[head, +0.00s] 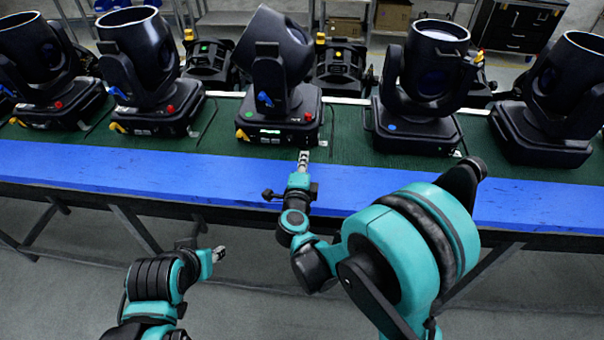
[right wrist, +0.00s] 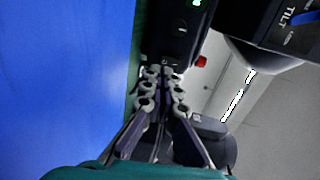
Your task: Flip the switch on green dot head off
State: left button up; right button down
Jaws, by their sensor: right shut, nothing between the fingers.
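The middle moving head (head: 283,118) stands on the green strip of the bench, its lamp tilted. Its base front has a small lit greenish spot, a yellow connector and a red knob. In the right wrist view the base's dark panel (right wrist: 180,35) shows a green glow at the top, a small white mark, and the red knob (right wrist: 201,62). I cannot make out the switch position. My right gripper (head: 304,157) is shut and empty, its fingertips close to this panel; contact is unclear. They also show in the wrist view (right wrist: 164,72). My left gripper (head: 219,253) hangs low before the bench.
Other moving heads stand left and right, including one with a blue dot (head: 418,95) and one with a red knob (head: 150,85). More fixtures (head: 340,66) stand behind. The blue bench edge (head: 150,175) runs across the front and is clear.

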aim_at(307, 143)
jog(key=shift+b+x, duration=0.5)
jog(key=shift+x, duration=1.8)
jog(key=shift+w+d+f+b, duration=0.1)
jog(key=shift+w+f+b, duration=0.05)
jog(key=shift+w+b, duration=0.2)
jog(key=v, duration=1.2)
jog(key=shift+f, duration=0.1)
